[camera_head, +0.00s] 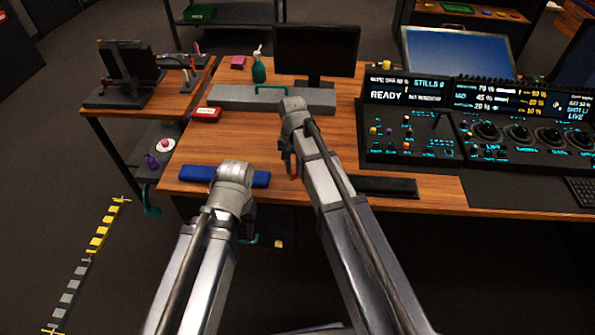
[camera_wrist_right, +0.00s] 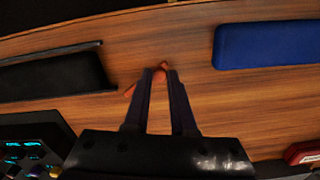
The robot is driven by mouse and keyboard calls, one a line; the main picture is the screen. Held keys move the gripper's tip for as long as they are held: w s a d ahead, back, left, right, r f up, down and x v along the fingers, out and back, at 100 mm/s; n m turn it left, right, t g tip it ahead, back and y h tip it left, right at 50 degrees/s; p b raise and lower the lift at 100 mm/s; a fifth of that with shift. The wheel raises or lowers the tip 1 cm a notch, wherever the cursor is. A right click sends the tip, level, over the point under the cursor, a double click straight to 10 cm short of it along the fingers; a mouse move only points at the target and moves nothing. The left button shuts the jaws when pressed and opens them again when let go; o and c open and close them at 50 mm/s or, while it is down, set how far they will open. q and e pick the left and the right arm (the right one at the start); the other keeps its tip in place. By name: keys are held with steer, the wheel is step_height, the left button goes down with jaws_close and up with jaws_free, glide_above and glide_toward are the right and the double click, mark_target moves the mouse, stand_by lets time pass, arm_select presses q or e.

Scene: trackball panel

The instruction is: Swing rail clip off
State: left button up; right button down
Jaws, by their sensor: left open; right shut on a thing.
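A small orange-red piece, probably the rail clip (camera_wrist_right: 161,70), sits between the fingertips of my right gripper (camera_wrist_right: 160,78) in the right wrist view. Those fingers are shut on it, over the bare wood. In the head view the same piece (camera_head: 293,177) shows just below my right gripper (camera_head: 289,160), between the blue pad and the black pad. Whether it touches the desk or a rail cannot be told. My left gripper (camera_head: 237,185) is in front of the blue pad near the desk's front edge. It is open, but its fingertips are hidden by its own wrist.
The blue pad (camera_head: 196,174) and black pad (camera_head: 386,187) lie along the front edge. A control panel (camera_head: 410,130) fills the right side. A grey box with a teal handle (camera_head: 228,97), monitor (camera_head: 316,50) and red box (camera_head: 206,114) stand behind. Bare wood lies between.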

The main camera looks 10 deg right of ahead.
steer(key=shift+w+a+m, duration=0.1)
steer(key=shift+w+m, duration=0.6)
steer(key=shift+m, duration=0.35)
steer(key=shift+w+a+m, duration=0.1)
steer(key=shift+w+m, duration=0.55)
steer(key=shift+m, duration=0.4)
steer(key=shift+d, duration=0.1)
steer(key=c, duration=0.8)
jaws_free()
steer(key=shift+o, duration=0.2)
steer(key=shift+r, duration=0.1)
step_height(320, 180, up, 8)
steer(key=p, duration=0.8)
steer(key=shift+f, duration=0.2)
